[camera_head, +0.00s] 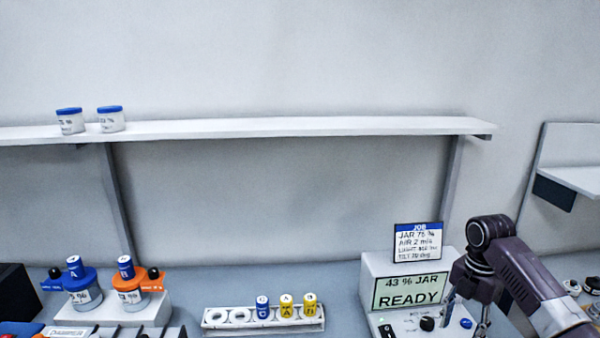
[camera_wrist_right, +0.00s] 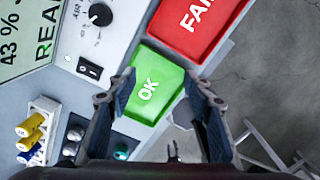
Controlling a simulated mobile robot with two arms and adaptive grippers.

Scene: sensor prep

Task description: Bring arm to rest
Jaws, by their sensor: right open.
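My right arm comes in from the right in the head view. Its gripper (camera_head: 468,318) hangs low in front of the instrument box (camera_head: 372,268), fingers partly cut off by the bottom edge. In the right wrist view the right gripper (camera_wrist_right: 160,105) is open, its two fingers apart with nothing held between them. Beyond the fingers lies a green OK tray (camera_wrist_right: 152,90); I cannot tell whether the fingers touch it. My left gripper does not show in the head view.
The instrument reads "43 % JAR READY" (camera_head: 410,291) below a job card (camera_head: 418,242). A white rack (camera_head: 215,322) holds blue and yellow cells. Two jars (camera_head: 98,290) stand at left. A shelf (camera_head: 300,126) spans the wall. A red FAIL tray (camera_wrist_right: 195,25) adjoins the green one.

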